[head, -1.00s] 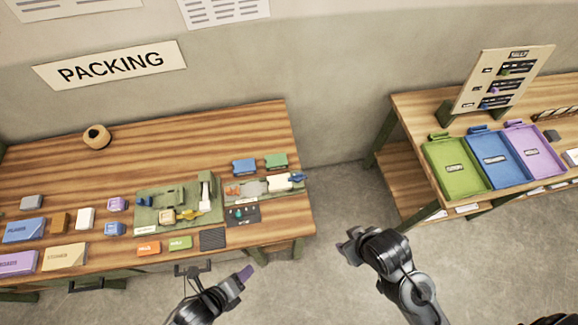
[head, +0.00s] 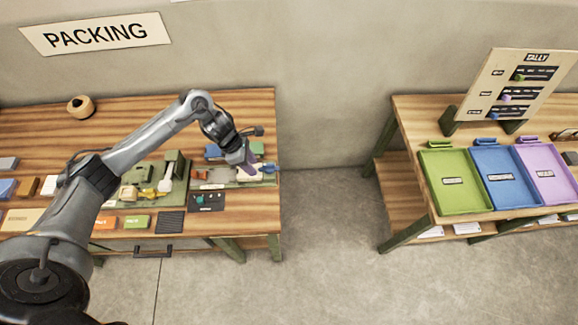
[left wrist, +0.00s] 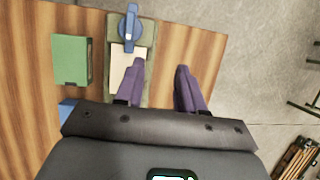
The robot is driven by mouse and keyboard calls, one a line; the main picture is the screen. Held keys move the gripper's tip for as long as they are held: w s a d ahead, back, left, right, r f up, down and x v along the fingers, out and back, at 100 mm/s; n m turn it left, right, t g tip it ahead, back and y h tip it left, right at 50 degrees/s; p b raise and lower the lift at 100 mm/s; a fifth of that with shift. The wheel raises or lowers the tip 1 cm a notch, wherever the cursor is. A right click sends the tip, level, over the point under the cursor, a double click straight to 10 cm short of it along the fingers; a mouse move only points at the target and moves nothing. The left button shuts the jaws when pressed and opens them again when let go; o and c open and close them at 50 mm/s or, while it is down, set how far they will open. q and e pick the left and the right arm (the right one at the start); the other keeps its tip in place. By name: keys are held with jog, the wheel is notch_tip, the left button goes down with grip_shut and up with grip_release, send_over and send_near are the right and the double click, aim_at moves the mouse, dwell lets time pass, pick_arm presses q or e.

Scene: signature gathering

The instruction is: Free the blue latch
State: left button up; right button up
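The blue latch (left wrist: 130,27) sits on the end of a green board (left wrist: 149,60) in the left wrist view, above a cream block (left wrist: 124,75). In the head view the latch (head: 269,168) shows at the table's right edge. My left gripper (left wrist: 160,68) has purple fingers spread apart with nothing between them. One finger overlaps the cream block in the picture; the other is over the wood to its right. The latch lies ahead of the fingers and apart from them. In the head view this gripper (head: 249,166) covers part of the board. My right gripper is not in view.
A green box (left wrist: 71,60) and a blue box (left wrist: 67,108) lie left of the board in the left wrist view. A dark card (head: 207,201) lies in front of the board. Floor shows beyond the table's right edge. Colored trays (head: 452,208) stand on another table.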

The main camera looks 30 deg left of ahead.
aim_at(268, 164)
pick_arm(q)
jog(key=w+a+r+t, duration=0.1)
jog(key=w+a+r, duration=0.1)
jog(key=w+r, duration=0.1)
jog(key=x, duration=1)
jog(key=shift+w+d+f+p, duration=0.1)
jog(key=shift+w+p, duration=0.2)
jog(key=shift+w, duration=0.1)
grip_shut()
